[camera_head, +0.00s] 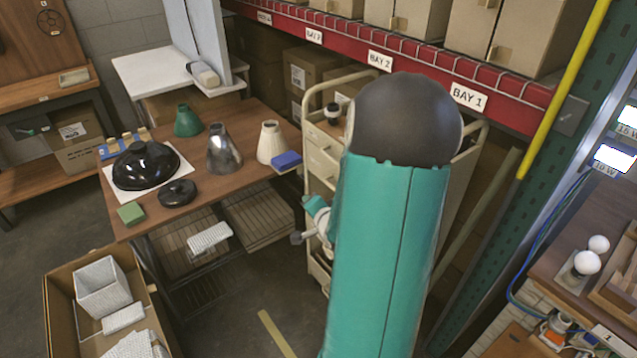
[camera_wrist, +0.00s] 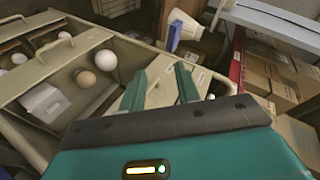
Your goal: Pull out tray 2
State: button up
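A beige cart (camera_head: 318,150) with stacked trays stands behind my teal arm, which hides much of it. No tray number is readable, so I cannot tell which one is tray 2. In the wrist view, beige trays (camera_wrist: 110,40) show at the left, holding round white bulbs (camera_wrist: 106,60) and a small grey-white box (camera_wrist: 45,103). My gripper (camera_wrist: 160,84) has its two teal fingers apart, over a pale part of the cart; contact with a handle cannot be made out. In the head view, my gripper (camera_head: 318,212) shows only partly beside the cart's front.
A brown table (camera_head: 240,125) left of the cart holds lampshades (camera_head: 222,150), a black dome (camera_head: 146,165) and a blue block (camera_head: 287,160). A cardboard box (camera_head: 60,310) with white parts stands at lower left. Red shelving (camera_head: 400,60) rises behind. A green post (camera_head: 545,180) stands right.

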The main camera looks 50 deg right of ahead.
jog(key=s+d+f+m+t+h, duration=0.35)
jog(key=s+d+m, duration=0.25)
jog(key=s+m, duration=0.25)
jog(key=shift+g, duration=0.45)
jog(key=x, duration=1.4)
jog(key=shift+s+f, duration=0.1)
jog(key=shift+f, duration=0.1)
grip_shut()
